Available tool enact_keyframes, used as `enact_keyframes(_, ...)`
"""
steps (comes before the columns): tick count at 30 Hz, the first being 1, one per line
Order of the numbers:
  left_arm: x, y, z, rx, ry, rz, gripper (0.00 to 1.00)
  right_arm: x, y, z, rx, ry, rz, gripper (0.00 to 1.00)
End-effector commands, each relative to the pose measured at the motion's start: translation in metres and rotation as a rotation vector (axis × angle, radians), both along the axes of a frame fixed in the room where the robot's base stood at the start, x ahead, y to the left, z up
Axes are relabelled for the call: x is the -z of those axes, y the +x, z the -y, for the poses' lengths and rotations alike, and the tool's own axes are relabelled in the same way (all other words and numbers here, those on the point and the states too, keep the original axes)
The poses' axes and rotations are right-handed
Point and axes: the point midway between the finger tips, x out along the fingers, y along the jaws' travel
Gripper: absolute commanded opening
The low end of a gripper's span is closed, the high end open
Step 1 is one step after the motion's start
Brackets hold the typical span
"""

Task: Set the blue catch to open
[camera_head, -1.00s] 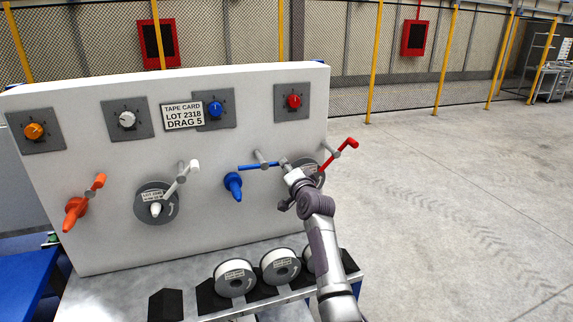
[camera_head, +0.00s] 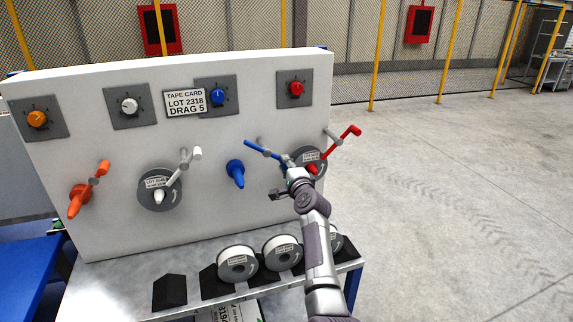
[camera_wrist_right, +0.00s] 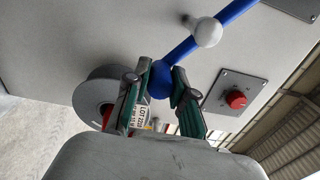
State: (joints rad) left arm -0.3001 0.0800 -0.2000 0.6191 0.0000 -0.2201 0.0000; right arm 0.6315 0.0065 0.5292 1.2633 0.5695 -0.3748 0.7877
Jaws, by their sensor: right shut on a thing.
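The blue catch (camera_head: 262,149) is a blue bar on a pale pivot on the white panel. It is tilted, its left end up and its right end down toward my right gripper (camera_head: 287,165). In the right wrist view the catch (camera_wrist_right: 184,51) runs from the upper right past a white round pivot to a blue ball end. My right gripper (camera_wrist_right: 162,72) is shut on that ball end, one finger on each side. My left gripper is not in view.
A blue cone peg (camera_head: 235,173) sits left of my right gripper. The red catch (camera_head: 343,138) and a grey spool (camera_head: 311,158) are close at its right. White spools (camera_head: 237,263) stand on the shelf below. The white catch (camera_head: 184,168) and orange catch (camera_head: 98,171) are farther left.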

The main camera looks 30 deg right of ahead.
Motion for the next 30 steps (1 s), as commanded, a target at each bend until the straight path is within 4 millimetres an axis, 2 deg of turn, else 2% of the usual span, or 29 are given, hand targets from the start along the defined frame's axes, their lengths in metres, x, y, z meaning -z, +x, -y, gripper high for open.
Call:
enact_keyframes(11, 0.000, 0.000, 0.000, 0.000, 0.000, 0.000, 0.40, 0.001, 0.000, 0.000, 0.000, 0.010, 0.001, 0.00)
enact_keyframes(12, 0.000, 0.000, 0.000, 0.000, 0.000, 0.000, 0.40, 0.001, 0.000, -0.001, -0.001, 0.010, 0.001, 0.26)
enact_keyframes(16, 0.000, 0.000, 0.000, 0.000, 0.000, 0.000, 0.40, 0.001, 0.000, -0.001, -0.001, 0.009, 0.001, 0.47)
enact_keyframes(17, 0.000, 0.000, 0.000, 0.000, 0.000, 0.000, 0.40, 0.001, 0.000, -0.001, -0.001, 0.009, 0.001, 0.49)
enact_keyframes(26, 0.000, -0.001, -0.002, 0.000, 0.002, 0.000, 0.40, 0.001, -0.001, -0.001, -0.001, 0.007, 0.002, 0.49)
enact_keyframes(30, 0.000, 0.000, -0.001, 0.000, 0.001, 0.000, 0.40, 0.001, -0.010, -0.004, -0.001, 0.007, 0.002, 0.49)
